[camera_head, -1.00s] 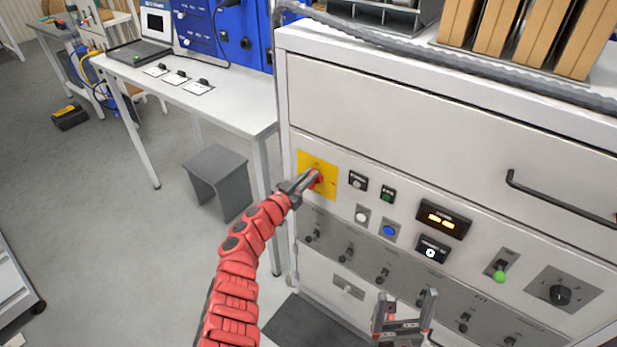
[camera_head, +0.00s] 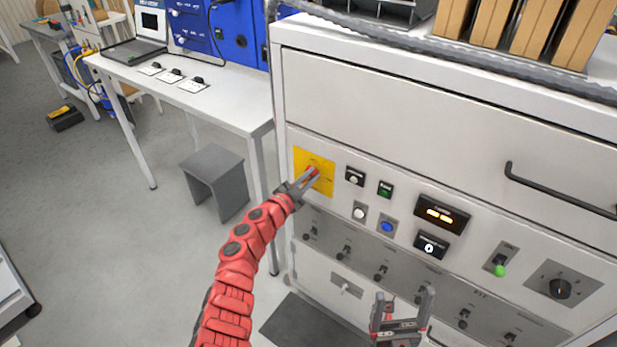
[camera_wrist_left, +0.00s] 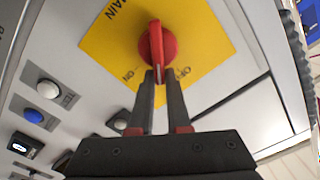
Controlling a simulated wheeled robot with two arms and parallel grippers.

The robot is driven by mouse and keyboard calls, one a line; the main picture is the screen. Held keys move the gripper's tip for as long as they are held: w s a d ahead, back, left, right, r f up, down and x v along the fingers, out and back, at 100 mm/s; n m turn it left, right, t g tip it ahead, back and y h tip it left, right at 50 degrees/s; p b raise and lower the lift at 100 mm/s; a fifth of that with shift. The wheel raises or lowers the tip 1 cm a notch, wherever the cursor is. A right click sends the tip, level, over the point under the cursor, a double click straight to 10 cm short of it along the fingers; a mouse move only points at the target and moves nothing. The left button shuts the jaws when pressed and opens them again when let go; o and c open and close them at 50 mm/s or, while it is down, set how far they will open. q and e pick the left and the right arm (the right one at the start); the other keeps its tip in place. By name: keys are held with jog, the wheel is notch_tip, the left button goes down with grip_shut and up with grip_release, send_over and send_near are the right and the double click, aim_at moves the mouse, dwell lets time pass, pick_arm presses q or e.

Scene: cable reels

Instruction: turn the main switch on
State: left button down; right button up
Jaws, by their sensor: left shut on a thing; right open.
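The main switch is a red rotary knob (camera_wrist_left: 157,45) on a yellow plate (camera_wrist_left: 205,40) marked MAIN, ON and OFF, on the front of a grey cabinet. In the head view the yellow plate (camera_head: 325,162) is at the cabinet's upper left. My left gripper (camera_head: 308,178) is at the knob, and in the left wrist view its fingers (camera_wrist_left: 158,82) are shut on the knob's lower end. The knob's handle points down between the ON and OFF marks in that view. My right gripper (camera_head: 402,310) is open and empty, low in front of the cabinet.
Right of the plate are a white button (camera_head: 360,212), a blue button (camera_head: 387,226), an amber display (camera_head: 441,216), a green-tipped toggle (camera_head: 499,269) and a black knob (camera_head: 560,288). A drawer handle (camera_head: 555,190) sticks out at right. A grey stool (camera_head: 213,180) stands left.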

pick_arm(q)
jog(key=f+m+b, duration=0.1)
jog(key=m, duration=0.2)
jog(key=f+m+b, duration=0.1)
jog(key=m+b, duration=0.3)
jog(key=m, duration=0.1)
jog(key=shift+s+d+f+m, duration=0.2)
jog(key=shift+s+f+m, duration=0.1)
jog(key=shift+f, duration=0.1)
jog(key=shift+m+b, duration=0.65)
jog(key=shift+m, duration=0.15)
jog(key=shift+w+a+r, duration=0.1)
jog(key=c, duration=0.9)
grip_release()
jog(key=shift+r, duration=0.1)
jog(key=shift+w+a, duration=0.1)
